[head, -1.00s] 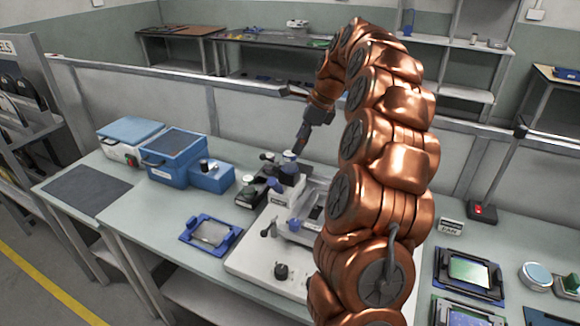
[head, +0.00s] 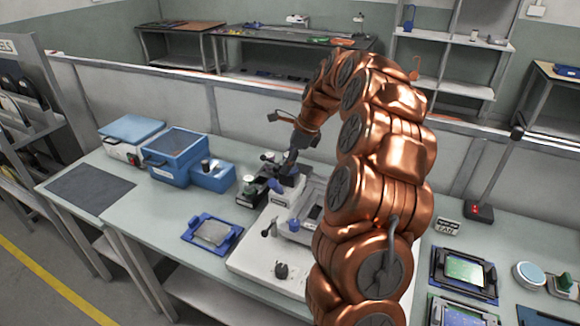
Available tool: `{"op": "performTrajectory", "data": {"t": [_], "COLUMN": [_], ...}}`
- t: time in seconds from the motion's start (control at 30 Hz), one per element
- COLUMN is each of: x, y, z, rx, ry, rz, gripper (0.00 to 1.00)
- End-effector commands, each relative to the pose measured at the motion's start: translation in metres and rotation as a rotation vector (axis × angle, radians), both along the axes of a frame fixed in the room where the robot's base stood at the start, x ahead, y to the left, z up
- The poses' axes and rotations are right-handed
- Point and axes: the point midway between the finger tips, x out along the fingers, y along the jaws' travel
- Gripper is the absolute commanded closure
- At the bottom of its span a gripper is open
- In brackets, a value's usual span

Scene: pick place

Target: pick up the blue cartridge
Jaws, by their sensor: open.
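My gripper (head: 291,160) is open and points down over the dark rack of small parts on the bench. A small blue piece (head: 275,186) shows at the rack, just below and left of my fingertips. It may be the blue cartridge, but it is too small to be sure. The gripper partly covers the parts behind it, and I see no clear hold on anything. The dark rack (head: 251,199) stands at the left edge of the white machine.
The white machine (head: 262,258) with knobs is right of the rack. A blue bin (head: 172,160) and smaller blue box (head: 212,178) stand left. A blue-framed tray (head: 212,233) lies in front. The grey mat (head: 90,190) is bare. A low partition (head: 235,110) runs behind.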

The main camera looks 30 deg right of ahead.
Motion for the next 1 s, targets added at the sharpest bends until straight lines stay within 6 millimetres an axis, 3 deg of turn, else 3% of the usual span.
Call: {"op": "performTrajectory", "data": {"t": [0.1, 0.73, 1.0], "x": [0.0, -0.0002, 0.0], "y": [-0.0003, -0.0003, -0.0003], "z": [0.0001, 0.0005, 0.0008], "rx": [-0.001, 0.001, 0.001], "ry": [-0.001, -0.001, -0.001], "rz": [0.0, 0.0, 0.0], "gripper": [0.35, 1.0, 1.0]}}
